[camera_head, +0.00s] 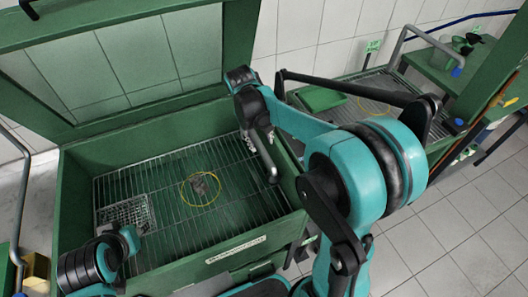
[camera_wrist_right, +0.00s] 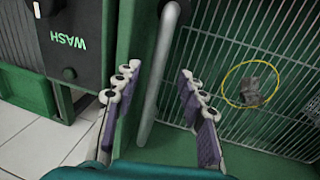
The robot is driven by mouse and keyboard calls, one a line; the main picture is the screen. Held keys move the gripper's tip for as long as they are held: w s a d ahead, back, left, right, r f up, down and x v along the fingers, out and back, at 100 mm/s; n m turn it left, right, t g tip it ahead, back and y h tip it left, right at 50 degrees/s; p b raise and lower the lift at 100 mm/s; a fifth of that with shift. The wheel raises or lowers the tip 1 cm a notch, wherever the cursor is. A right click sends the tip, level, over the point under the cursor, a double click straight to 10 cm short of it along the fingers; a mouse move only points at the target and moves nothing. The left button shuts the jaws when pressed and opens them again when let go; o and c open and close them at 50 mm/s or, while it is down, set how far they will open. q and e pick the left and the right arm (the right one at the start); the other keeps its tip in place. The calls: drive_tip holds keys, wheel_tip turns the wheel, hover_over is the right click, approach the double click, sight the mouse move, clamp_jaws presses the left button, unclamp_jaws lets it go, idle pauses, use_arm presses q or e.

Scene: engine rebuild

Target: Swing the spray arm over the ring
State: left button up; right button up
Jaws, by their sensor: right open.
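In the head view my right gripper (camera_head: 258,137) is over the tub's right rim, partly hidden. The yellow ring (camera_head: 183,191) lies on the wire grate with a small grey part (camera_head: 201,183) inside; the ring also shows in the wrist view (camera_wrist_right: 227,86). The pipe is right of the ring.
The tub's green lid (camera_head: 121,62) stands open at the back. A wire mesh basket (camera_head: 128,213) sits on the grate at left. A second green station (camera_head: 322,98) stands beyond my right arm. A dark panel marked WASH (camera_wrist_right: 68,42) is beside the tub.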

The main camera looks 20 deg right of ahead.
sight(265, 153)
drive_tip(key=f+b, duration=0.1)
drive_tip(key=f, duration=0.2)
drive_tip(key=d+f+b, duration=0.1)
drive_tip(key=f, duration=0.2)
drive_tip(key=shift+d+f, duration=0.15)
drive_tip(key=shift+f, duration=0.1)
drive_tip(key=shift+c, duration=0.4)
clamp_jaws()
